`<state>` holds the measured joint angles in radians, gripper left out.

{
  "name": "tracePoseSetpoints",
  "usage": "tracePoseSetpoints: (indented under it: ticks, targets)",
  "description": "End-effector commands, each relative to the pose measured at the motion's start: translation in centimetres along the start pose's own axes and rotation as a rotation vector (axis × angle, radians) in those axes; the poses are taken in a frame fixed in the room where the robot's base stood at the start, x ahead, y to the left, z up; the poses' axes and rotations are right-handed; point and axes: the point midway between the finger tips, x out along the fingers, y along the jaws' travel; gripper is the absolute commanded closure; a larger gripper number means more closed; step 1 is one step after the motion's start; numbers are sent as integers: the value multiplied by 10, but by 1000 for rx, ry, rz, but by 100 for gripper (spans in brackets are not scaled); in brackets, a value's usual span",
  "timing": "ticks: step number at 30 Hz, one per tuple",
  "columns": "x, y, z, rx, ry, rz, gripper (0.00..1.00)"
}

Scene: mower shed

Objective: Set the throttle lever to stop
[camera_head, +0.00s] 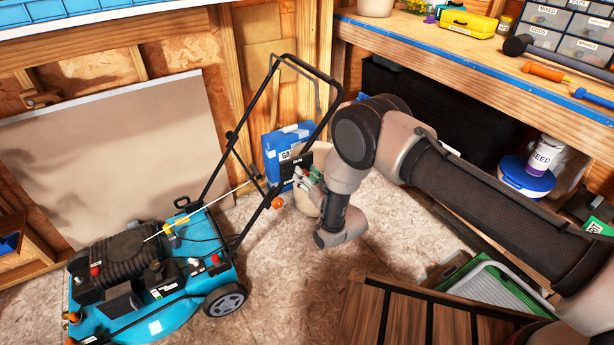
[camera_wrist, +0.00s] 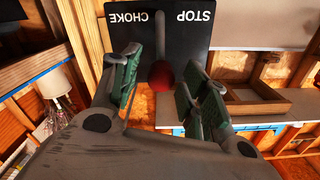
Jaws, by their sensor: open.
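The black throttle panel (camera_head: 290,168) is on the handle of the blue push mower (camera_head: 165,285). In the wrist view the panel (camera_wrist: 190,38) shows upside down, with STOP at the upper right and CHOKE at the upper left. The throttle lever's red knob (camera_wrist: 162,77) sits in front of the panel, with a grey stem above it between the two words. My gripper (camera_wrist: 160,82) is open, its green-padded fingers on either side of the knob, with visible gaps. In the head view my gripper (camera_head: 312,182) is close beside the panel; the knob cannot be made out there.
A blue box (camera_head: 284,145) stands behind the handle. A workbench (camera_head: 440,50) with tools and drawers lies to the right. A slatted wooden surface (camera_head: 410,315) is at the bottom. Bare floor (camera_head: 375,235) lies between it and the mower.

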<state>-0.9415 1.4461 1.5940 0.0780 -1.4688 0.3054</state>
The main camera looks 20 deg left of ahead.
Motion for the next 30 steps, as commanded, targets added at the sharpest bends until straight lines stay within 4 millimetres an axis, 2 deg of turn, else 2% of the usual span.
tracePoseSetpoints:
  ticks: [2, 9, 20, 30]
  targets:
    - [0, 0, 0, 0, 0, 0, 55]
    - [0, 0, 0, 0, 0, 0, 99]
    - [0, -3, 0, -39, 0, -1, 100]
    - [0, -15, 6, -262, 1, -1, 100]
